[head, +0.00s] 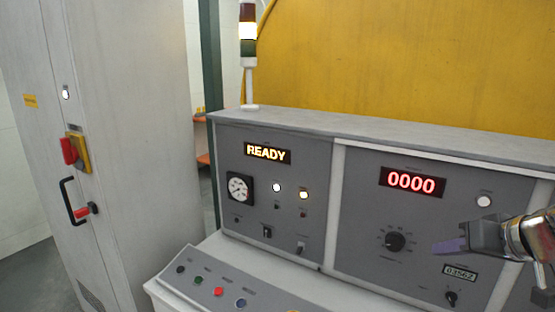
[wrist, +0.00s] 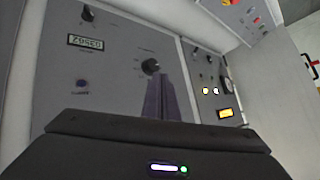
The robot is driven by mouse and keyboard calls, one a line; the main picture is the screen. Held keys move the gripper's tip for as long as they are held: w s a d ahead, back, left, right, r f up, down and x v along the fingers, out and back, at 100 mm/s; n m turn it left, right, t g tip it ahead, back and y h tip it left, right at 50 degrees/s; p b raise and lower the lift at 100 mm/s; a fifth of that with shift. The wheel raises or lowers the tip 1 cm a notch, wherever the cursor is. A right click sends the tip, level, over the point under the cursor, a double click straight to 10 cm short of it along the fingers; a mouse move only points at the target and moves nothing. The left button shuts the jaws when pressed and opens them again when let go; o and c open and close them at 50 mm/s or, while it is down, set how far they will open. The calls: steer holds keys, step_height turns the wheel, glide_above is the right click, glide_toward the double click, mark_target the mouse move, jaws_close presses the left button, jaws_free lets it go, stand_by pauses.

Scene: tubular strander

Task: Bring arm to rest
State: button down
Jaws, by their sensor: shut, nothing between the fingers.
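My gripper (head: 437,247) is at the right of the head view, in front of the right panel of the grey control console (head: 270,140). Its purple-grey fingers are together with nothing between them, and point left toward the large black dial (head: 396,241). In the wrist view, the shut fingers (wrist: 160,97) stand up in the middle, just below the same dial (wrist: 150,66). I cannot tell whether the fingertips touch the panel.
The console shows a READY display (head: 267,153) and a red 0000 display (head: 412,183). A sloped button desk (head: 230,290) juts out below. A grey cabinet (head: 110,130) with a red switch (head: 69,151) stands left. A signal tower (head: 248,50) rises behind, lit in its middle.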

steer(key=s+a+f+g, duration=0.1)
steer(key=s+a+f, duration=0.2)
steer(key=a, duration=0.4)
steer(key=s+a+f+n+g+h, duration=0.1)
steer(key=s+a+f, duration=0.3)
steer(key=s+a, duration=0.2)
steer(key=s+a+f+n+g+h, duration=0.1)
steer(key=s+a+f, duration=0.3)
steer(key=a, duration=0.4)
steer(key=shift+s+a+g, duration=0.25)
steer(key=shift+g, duration=0.15)
stand_by(1.4)
